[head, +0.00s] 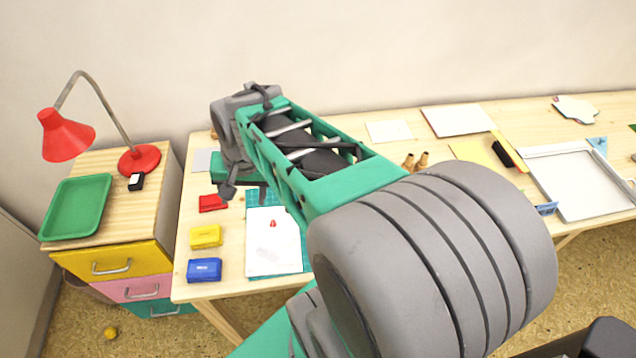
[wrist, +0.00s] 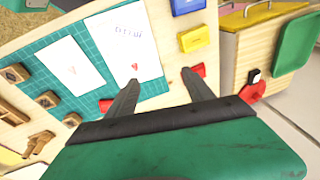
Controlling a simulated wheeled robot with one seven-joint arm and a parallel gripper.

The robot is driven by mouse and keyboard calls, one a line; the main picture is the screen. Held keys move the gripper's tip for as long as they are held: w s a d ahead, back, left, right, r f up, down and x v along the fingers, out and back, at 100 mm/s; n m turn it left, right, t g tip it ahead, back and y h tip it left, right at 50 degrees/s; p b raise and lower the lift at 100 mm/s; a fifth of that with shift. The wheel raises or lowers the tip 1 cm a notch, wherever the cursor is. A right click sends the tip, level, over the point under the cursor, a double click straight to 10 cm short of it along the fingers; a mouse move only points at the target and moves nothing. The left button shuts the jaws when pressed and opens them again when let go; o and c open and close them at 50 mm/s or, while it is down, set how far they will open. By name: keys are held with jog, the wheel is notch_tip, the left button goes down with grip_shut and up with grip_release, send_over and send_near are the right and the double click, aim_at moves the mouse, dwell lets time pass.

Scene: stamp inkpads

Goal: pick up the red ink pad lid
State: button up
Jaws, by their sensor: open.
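The red ink pad (head: 213,203) sits near the table's left edge, behind the yellow one; its red also shows in the wrist view (wrist: 199,70), partly behind the right finger. A second flat red piece (wrist: 105,105) lies at the edge of the green mat, beside the left finger in the wrist view; I cannot tell for sure which red piece is the lid. My gripper (wrist: 160,77) is open, with nothing between its fingers. It is above the table, and the two red pieces are on either side. In the head view my arm hides much of this area.
Yellow (head: 206,236) and blue (head: 204,270) ink pads stand in front of the red one. White paper (head: 262,262) lies on the green mat (wrist: 99,42). Wooden stamps (wrist: 48,99) are left in the wrist view. A drawer cabinet holds a red lamp (head: 66,137) and green tray (head: 77,206).

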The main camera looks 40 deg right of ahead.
jog(key=shift+o, duration=1.1)
jog(key=w+d+f+m+y, duration=0.1)
jog(key=d+f+m, duration=0.3)
jog(key=d+m, duration=0.7)
jog(key=shift+w+d+p, duration=0.35)
jog(key=shift+d+p, duration=0.05)
jog(key=shift+d, duration=0.65)
jog(key=s+d+f+m, duration=0.1)
jog(key=d+m, duration=0.2)
jog(key=s+d+f+m, duration=0.1)
jog(key=d+f+m, duration=0.1)
jog(key=d+m, duration=0.1)
jog(key=s+d+f+m+t+y, duration=0.1)
jog(key=d+m, duration=0.2)
jog(key=d, duration=0.1)
jog(key=shift+s+d+f+m+p, duration=0.2)
jog(key=shift+f+m+p, duration=0.1)
jog(key=shift+m, duration=0.4)
jog(key=x, duration=0.7)
jog(key=shift+d+f, duration=0.1)
jog(key=shift+f, duration=0.35)
jog(key=shift+c, duration=0.5)
jog(key=c, duration=1.3)
jog(key=shift+r, duration=0.1)
